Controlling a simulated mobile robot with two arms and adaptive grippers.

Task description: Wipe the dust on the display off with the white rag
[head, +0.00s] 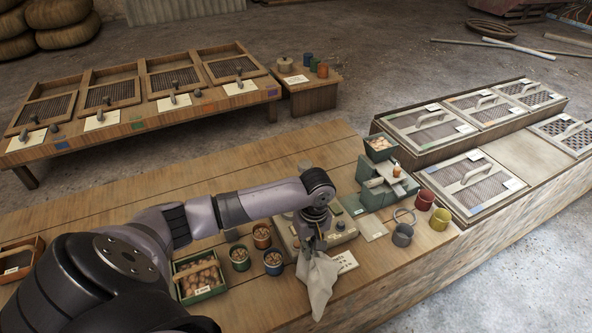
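My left gripper (315,238) reaches in from the left and points down over the wooden bench. It is shut on the white rag (317,285), which hangs below it in loose folds. The rag hangs in front of a low beige device (342,227) with small round marks on its face, and gripper and rag cover part of it. I cannot make out the display or any dust on it; it may be on this device, behind the rag. My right gripper is not in view.
Several small pots (262,236) and a green crate (200,274) of round brown items stand left of the rag. A green machine (386,186) and coloured buckets (440,219) stand further right. The bench's left middle is clear.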

